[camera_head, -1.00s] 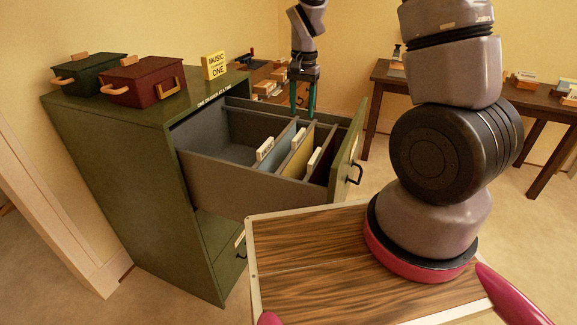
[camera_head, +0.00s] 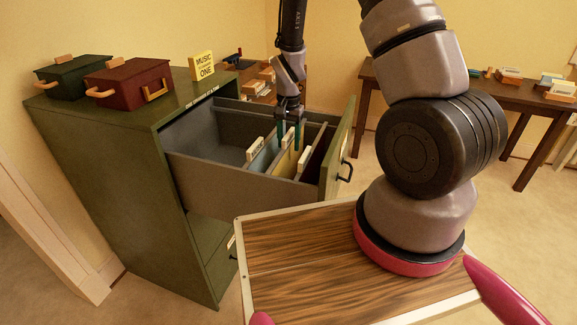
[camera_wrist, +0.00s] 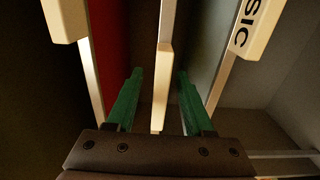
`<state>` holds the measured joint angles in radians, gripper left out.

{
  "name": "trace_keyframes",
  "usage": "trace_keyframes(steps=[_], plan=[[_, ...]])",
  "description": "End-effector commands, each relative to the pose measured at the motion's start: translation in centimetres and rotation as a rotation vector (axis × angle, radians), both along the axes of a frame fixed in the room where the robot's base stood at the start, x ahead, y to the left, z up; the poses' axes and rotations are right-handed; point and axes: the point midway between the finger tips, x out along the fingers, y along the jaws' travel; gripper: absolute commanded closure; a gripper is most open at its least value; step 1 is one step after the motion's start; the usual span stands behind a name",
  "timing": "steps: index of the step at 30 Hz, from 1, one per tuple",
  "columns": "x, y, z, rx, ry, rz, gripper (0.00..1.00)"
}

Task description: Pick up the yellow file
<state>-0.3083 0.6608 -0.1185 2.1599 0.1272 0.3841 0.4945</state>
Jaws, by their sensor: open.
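The yellow file (camera_head: 286,164) stands upright in the open top drawer (camera_head: 225,180) of the green cabinet. A blue-grey file (camera_head: 263,160) and a dark red file (camera_head: 314,162) stand on either side of it. My gripper (camera_head: 290,137) points down over the files, its two green fingers open and apart. In the wrist view the fingers of my gripper (camera_wrist: 160,100) straddle a thin upright file edge (camera_wrist: 163,85), which appears to be the yellow file, seen nearly edge-on. The red file (camera_wrist: 108,45) is left of them and the blue-grey file (camera_wrist: 202,40) right. Contact cannot be told.
Two lidded boxes, green (camera_head: 70,78) and red (camera_head: 128,85), and a yellow sign (camera_head: 202,66) sit on the cabinet top (camera_head: 150,108). The drawer front (camera_head: 338,150) rises right of the files. A wooden table (camera_head: 455,90) stands at the back right.

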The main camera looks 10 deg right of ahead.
Motion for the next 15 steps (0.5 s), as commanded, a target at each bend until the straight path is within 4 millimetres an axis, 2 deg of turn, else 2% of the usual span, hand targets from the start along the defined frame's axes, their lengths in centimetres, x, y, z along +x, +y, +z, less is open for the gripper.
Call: trace_keyframes(steps=[6,10,11,15], plan=[[0.04,0.03,-0.06,0.000,-0.001,0.000,0.47],[0.04,0.04,-0.05,0.000,-0.001,0.000,0.97],[0.04,0.04,-0.04,0.000,-0.001,0.000,1.00],[0.04,0.04,-0.04,0.000,-0.001,0.000,1.00]])
